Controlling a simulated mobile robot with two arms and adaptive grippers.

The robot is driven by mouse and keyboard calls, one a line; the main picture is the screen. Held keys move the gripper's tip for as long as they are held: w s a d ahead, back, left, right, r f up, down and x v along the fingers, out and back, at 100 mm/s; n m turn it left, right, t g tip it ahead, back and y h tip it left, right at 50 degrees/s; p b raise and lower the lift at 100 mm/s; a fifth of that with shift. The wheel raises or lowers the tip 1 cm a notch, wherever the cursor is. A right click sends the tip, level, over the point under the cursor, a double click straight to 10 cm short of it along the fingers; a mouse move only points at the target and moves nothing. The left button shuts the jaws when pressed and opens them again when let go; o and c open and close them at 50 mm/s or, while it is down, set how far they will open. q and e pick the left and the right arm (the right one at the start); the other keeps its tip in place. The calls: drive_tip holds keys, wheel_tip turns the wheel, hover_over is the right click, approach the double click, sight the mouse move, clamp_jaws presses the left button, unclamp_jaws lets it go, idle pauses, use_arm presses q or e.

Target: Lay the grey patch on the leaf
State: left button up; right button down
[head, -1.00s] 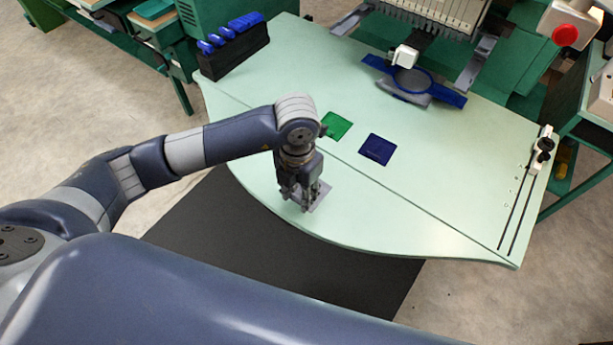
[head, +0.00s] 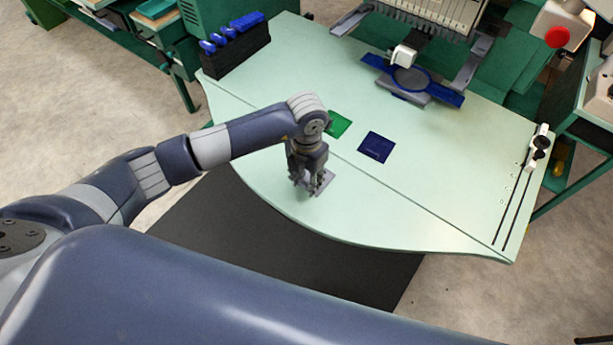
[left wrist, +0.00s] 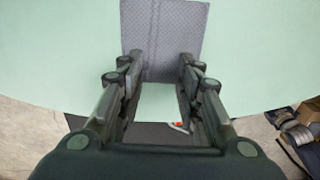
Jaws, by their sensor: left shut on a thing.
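The grey patch (left wrist: 165,35) is a flat, finely textured square at the top middle of the left wrist view. In the head view a small part of the grey patch (head: 326,180) shows beside the fingers; the rest is hidden by them. My left gripper (head: 314,186) points down and is shut on the patch near its edge. Both are over the pale green leaf (head: 380,218), the rounded front part of the table before the seam line. I cannot tell whether the patch touches the leaf. My right gripper is not in view.
A green patch (head: 339,124), partly behind my left wrist, and a dark blue patch (head: 376,147) lie beyond the seam. A black rack with blue-topped items (head: 236,54) stands at the back left. A blue hoop (head: 411,80) sits under the machine head. The leaf's right side is clear.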

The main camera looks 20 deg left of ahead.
sight(307, 183)
use_arm(q)
drive_tip(key=shift+f, duration=0.2)
drive_tip(key=o, duration=0.7)
drive_tip(key=shift+r, duration=0.1)
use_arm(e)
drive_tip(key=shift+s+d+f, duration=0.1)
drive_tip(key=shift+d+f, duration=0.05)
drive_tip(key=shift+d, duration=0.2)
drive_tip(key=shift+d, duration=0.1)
use_arm(q)
drive_tip(key=shift+r, duration=0.1)
drive_tip(key=shift+r, duration=0.25)
wheel_tip(307, 183, up, 12)
drive_tip(key=shift+f+b, duration=0.2)
drive_tip(key=shift+b, duration=0.75)
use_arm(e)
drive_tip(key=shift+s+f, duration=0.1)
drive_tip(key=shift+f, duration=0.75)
